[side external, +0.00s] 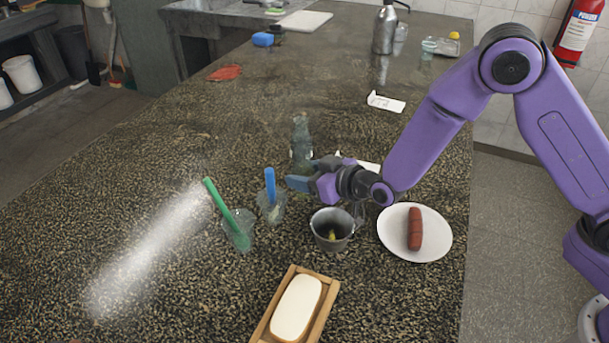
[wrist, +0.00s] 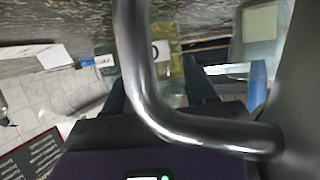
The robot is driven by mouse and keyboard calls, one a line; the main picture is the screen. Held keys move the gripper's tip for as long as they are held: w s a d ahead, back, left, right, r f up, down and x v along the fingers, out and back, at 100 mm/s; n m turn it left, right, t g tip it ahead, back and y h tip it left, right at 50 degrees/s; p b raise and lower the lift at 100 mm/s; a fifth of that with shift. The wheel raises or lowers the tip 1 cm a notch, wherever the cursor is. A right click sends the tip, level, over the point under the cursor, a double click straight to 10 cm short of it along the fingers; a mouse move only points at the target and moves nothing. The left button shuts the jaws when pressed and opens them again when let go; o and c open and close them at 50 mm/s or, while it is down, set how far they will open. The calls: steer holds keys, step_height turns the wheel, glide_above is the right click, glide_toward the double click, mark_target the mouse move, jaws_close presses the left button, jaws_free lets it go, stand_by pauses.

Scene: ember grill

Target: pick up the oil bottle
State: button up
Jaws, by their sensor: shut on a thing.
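The oil bottle (side external: 301,136) is a dark, see-through glass bottle. It stands upright near the middle of the counter in the side view. My gripper (side external: 308,175) reaches it low down from the right, nearly level, with its fingers around the lower part. In the wrist view, the bottle (wrist: 174,62) shows yellowish liquid and a white label with a dark letter. It lies between my two dark fingers (wrist: 158,92), which are shut on it. A curved metal bar (wrist: 140,75) crosses close in front of the wrist camera and hides part of the bottle and fingers.
A grey metal cup (side external: 332,243) stands just below my wrist. A white plate (side external: 390,240) with a sausage (side external: 415,228) is to its right. Clear cups hold a blue stick (side external: 270,185) and a green stick (side external: 222,208). A wooden tray (side external: 262,328) is in front.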

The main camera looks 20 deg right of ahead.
steer(key=shift+s+r, duration=0.1)
steer(key=shift+r, duration=0.05)
steer(key=shift+s+d+r, duration=0.5)
steer(key=shift+d+r, duration=0.05)
steer(key=shift+r, duration=0.15)
steer(key=s+d+r, duration=0.6)
steer(key=s+d, duration=0.2)
steer(key=shift+s+d, duration=0.2)
stand_by(0.3)
steer(key=shift+s+d+r, duration=0.15)
steer(key=shift+d, duration=0.05)
stand_by(0.4)
steer(key=shift+a, duration=0.1)
